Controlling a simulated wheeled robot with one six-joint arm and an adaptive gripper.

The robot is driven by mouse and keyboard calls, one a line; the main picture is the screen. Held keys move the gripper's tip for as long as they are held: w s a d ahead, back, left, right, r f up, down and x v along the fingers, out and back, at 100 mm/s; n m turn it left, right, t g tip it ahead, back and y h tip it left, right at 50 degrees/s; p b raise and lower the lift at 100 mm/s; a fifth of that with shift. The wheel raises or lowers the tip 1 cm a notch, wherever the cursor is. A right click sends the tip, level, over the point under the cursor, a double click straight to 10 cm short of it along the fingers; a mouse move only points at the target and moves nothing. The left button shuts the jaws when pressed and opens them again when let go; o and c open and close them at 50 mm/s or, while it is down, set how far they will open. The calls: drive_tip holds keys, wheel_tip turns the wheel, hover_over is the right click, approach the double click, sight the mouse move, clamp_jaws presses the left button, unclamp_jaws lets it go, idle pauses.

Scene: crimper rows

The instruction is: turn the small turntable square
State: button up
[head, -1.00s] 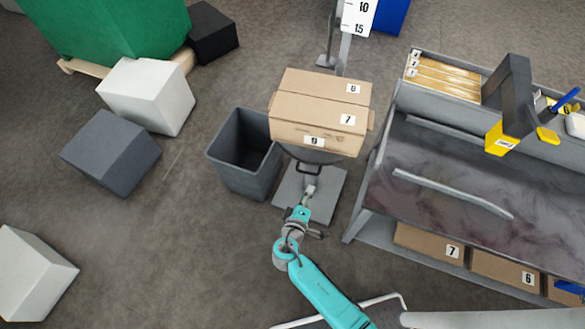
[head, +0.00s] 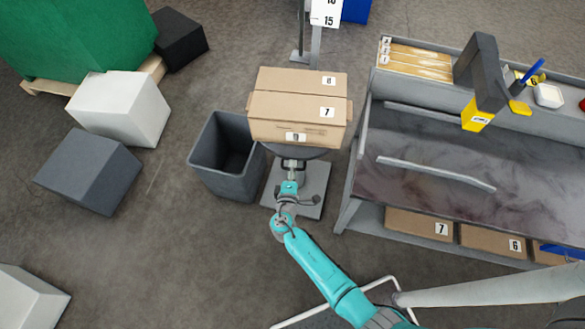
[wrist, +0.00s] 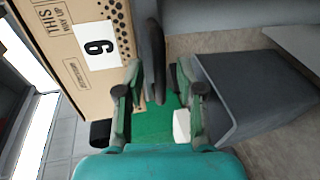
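The small turntable shows as a dark round rim (head: 312,153) under cardboard boxes (head: 297,105), on a stand with a grey base plate (head: 308,203). The boxes look slightly turned in the head view. The turntable's dark handle (wrist: 152,55) stands between my fingers in the wrist view, beside a box face (wrist: 72,55) with a number label. My gripper (wrist: 158,75) looks open around the handle, with a gap to the right finger; I cannot tell if the left finger touches. In the head view my gripper (head: 292,166) is at the turntable's near side.
A grey bin (head: 227,160) stands close on the left of the turntable. A workbench (head: 430,165) with a rail and boxes below is close on the right. White and dark blocks (head: 90,170) lie farther left. Floor between the bin and the blocks is clear.

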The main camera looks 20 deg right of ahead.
sight(284, 167)
drive_tip(key=shift+w+d, duration=0.2)
drive_tip(key=shift+w, duration=0.1)
clamp_jaws()
drive_tip(key=shift+w+a+m+g+h, duration=0.3)
drive_tip(key=shift+w+a+m+h, duration=0.15)
drive_tip(key=shift+a, duration=0.2)
drive_tip(key=shift+w+a+m+g+h, duration=0.35)
drive_tip(key=shift+w+a+h, duration=0.1)
drive_tip(key=shift+a, duration=0.15)
drive_tip(key=shift+s, duration=0.1)
